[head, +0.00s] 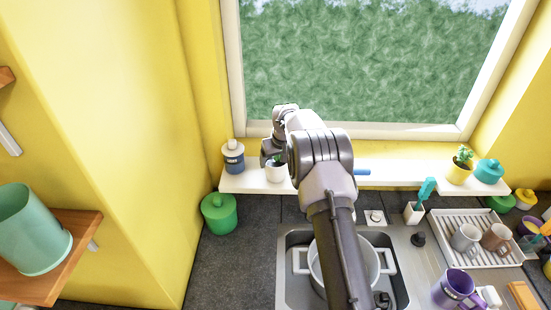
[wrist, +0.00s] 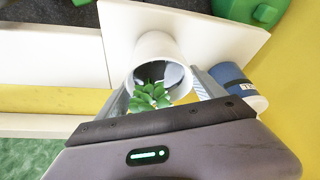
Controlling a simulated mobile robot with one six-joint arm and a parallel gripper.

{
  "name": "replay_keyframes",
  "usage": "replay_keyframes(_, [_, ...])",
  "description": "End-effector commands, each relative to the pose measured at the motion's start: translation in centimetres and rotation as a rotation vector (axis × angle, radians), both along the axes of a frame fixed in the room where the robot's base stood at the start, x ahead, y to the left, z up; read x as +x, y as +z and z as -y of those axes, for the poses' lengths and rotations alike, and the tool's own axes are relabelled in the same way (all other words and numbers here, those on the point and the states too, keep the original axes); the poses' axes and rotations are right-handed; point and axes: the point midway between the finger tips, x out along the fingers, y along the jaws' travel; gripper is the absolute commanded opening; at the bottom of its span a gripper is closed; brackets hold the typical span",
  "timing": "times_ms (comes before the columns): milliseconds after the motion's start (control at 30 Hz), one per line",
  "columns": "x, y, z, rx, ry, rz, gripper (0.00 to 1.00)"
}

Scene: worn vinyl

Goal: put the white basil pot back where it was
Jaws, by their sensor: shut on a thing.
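The white basil pot (head: 275,174) is at the left part of the white windowsill (head: 400,174), just right of a blue-grey bottle. In the wrist view the pot (wrist: 157,50) shows its white side and green leaves, with the sill (wrist: 215,35) behind it. My gripper (wrist: 162,82) is shut on the pot, one finger on each side. In the head view my gripper (head: 272,157) is partly hidden by my own arm. The pot looks upright, at or very near the sill; I cannot tell whether its base touches.
The blue-grey bottle (head: 233,158) stands close by; it also shows in the wrist view (wrist: 238,85). A yellow plant pot (head: 459,172) and teal jar (head: 489,172) stand at the sill's right. A green jar (head: 219,214) and the sink (head: 290,240) are below.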

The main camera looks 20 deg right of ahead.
Motion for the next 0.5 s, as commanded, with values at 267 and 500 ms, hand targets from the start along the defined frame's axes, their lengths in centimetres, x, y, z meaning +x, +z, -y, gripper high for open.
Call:
replay_keyframes(267, [0.10, -0.08, 0.02, -0.001, 0.000, 0.005, 0.06])
replay_keyframes(500, [0.03, -0.14, 0.00, 0.000, 0.000, 0.002, 1.00])
